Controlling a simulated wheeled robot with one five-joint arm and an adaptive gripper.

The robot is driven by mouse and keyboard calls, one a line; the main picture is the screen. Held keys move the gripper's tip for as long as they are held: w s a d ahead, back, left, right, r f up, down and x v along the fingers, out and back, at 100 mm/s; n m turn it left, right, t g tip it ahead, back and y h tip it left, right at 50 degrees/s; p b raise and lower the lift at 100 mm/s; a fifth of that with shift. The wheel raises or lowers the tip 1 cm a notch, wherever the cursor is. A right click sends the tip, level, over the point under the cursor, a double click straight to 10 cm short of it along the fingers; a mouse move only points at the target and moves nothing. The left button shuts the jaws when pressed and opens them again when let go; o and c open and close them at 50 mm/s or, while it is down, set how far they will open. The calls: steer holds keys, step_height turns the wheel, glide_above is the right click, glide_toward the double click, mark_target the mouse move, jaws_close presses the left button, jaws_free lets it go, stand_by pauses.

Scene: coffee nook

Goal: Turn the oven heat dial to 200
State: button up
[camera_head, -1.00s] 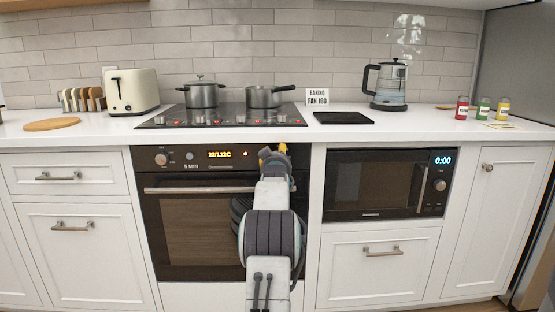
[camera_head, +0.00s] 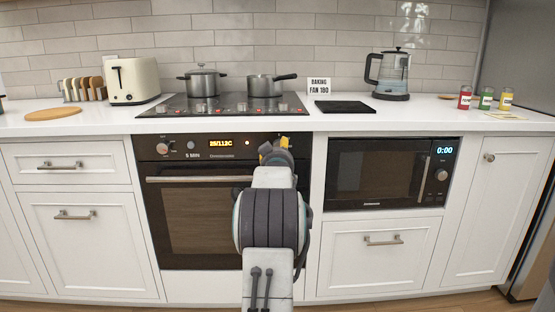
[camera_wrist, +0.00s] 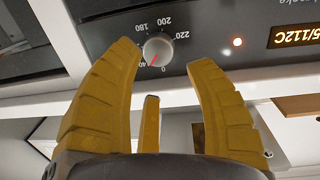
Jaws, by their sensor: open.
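The oven (camera_head: 205,225) is under the hob, its display (camera_head: 221,143) lit and seeming to read 25/112C. In the wrist view, turned over relative to the head view, a round grey dial (camera_wrist: 158,47) has a red pointer line. Marks 180, 200 and 220 sit on its upper side and 0 below. The pointer slants down-left, close to 0 and away from 200. My gripper (camera_wrist: 165,50) is open, its yellow fingers on either side of the dial; contact is not clear. In the head view my gripper (camera_head: 274,150) hides this dial.
Another dial (camera_head: 162,148) is at the oven panel's left end. The oven handle (camera_head: 200,179) runs below the panel. A microwave (camera_head: 375,175) is to the right. A BAKING FAN 180 sign (camera_head: 320,86) stands on the counter (camera_head: 420,115).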

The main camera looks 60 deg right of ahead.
steer(key=v, duration=0.6)
steer(key=shift+a, duration=0.1)
stand_by(0.3)
